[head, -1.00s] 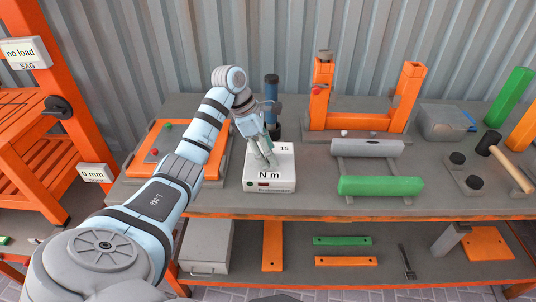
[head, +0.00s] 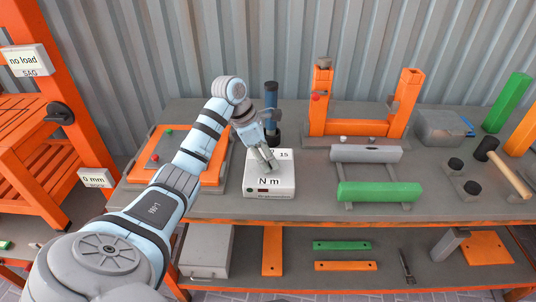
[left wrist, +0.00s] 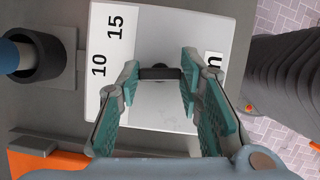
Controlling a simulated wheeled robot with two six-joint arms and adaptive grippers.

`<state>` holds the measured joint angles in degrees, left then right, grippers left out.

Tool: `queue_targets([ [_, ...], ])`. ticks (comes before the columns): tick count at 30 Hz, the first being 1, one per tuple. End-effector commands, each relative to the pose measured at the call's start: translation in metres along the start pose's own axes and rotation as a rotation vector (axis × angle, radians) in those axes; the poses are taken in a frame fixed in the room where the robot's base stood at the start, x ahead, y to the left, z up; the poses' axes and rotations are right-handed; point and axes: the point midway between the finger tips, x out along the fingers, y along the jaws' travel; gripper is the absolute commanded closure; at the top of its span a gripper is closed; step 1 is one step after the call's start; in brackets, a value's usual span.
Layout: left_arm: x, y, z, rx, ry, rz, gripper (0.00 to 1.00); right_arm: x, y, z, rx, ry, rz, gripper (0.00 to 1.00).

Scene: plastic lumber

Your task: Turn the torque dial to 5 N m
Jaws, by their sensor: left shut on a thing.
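The white torque box (head: 286,180) stands on the grey bench, with "N m" and "15" showing on its top. My left gripper (head: 269,165) reaches down over the box's top and hides the dial there in the head view. In the left wrist view the gripper (left wrist: 160,75) has its teal-padded fingers on both ends of a dark bar, the torque dial (left wrist: 158,73). The white box top (left wrist: 155,110) shows "10" and "15" at its left; the 5 mark is not visible. My right gripper is not in view.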

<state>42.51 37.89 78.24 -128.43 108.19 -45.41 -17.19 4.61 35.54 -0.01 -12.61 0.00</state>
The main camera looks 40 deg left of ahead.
Motion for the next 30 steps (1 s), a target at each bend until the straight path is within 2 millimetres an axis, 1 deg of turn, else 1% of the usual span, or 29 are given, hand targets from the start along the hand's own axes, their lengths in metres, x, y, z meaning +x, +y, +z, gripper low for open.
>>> queue_targets([
  [1, -0.003, 0.000, 0.001, -0.025, 0.000, 0.014, 0.95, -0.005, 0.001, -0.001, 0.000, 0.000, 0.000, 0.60],
  [15, -0.003, -0.002, 0.002, -0.386, -0.002, 0.163, 0.95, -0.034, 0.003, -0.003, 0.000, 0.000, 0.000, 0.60],
  [24, -0.002, -0.003, 0.003, -0.552, -0.004, 0.232, 0.95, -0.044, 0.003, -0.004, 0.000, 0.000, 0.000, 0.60],
  [30, -0.002, -0.002, 0.002, -0.603, -0.004, 0.254, 0.95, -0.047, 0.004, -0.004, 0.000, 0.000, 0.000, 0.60],
])
